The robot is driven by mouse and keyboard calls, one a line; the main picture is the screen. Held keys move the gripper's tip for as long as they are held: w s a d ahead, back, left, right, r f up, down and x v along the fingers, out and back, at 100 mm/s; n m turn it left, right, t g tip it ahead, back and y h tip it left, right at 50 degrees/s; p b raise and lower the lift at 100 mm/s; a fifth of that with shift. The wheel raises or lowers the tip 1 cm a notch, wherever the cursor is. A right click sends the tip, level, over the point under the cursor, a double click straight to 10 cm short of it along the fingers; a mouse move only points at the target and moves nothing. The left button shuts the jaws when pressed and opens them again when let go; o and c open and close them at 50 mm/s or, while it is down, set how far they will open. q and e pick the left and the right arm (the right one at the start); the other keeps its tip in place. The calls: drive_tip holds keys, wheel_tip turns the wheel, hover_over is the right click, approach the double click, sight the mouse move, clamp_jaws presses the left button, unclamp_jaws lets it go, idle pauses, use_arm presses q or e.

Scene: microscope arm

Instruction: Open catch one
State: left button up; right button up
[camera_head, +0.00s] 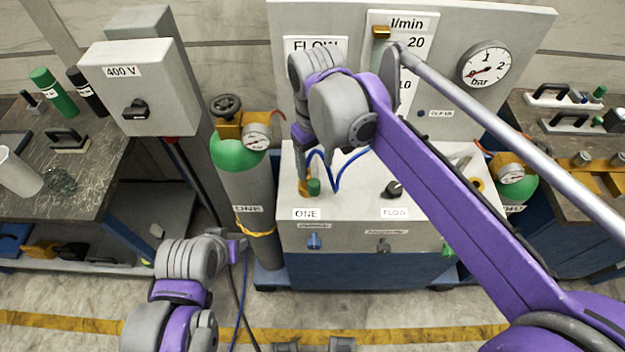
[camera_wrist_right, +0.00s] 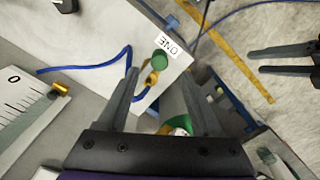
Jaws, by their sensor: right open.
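The white bench unit (camera_head: 350,225) carries a label ONE (camera_head: 307,214) at its front left. Behind that label a green cap (camera_head: 314,187) stands beside a brass fitting (camera_head: 304,190). A blue catch-like part (camera_head: 314,241) is on the front face below the label. My right gripper (camera_head: 303,178) points down above the brass fitting, partly hidden by its own wrist. In the right wrist view its fingers are apart, with the green cap (camera_wrist_right: 161,60) and brass fitting (camera_wrist_right: 152,78) seen between them; contact cannot be told. My left gripper (camera_wrist_right: 256,61) is open and empty, low at the left in the head view.
A blue hose (camera_head: 340,175) loops behind the green cap. A FLOW knob (camera_head: 393,189) is to the right. A green-topped gas cylinder (camera_head: 245,180) with a gauge stands left of the unit. The flow scale (camera_head: 402,60) rises behind. Floor in front is mostly clear.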

sight(315, 183)
wheel_tip(315, 183, down, 8)
drive_tip(key=shift+w+f, duration=0.1)
idle(0.4)
clamp_jaws()
idle(1.2)
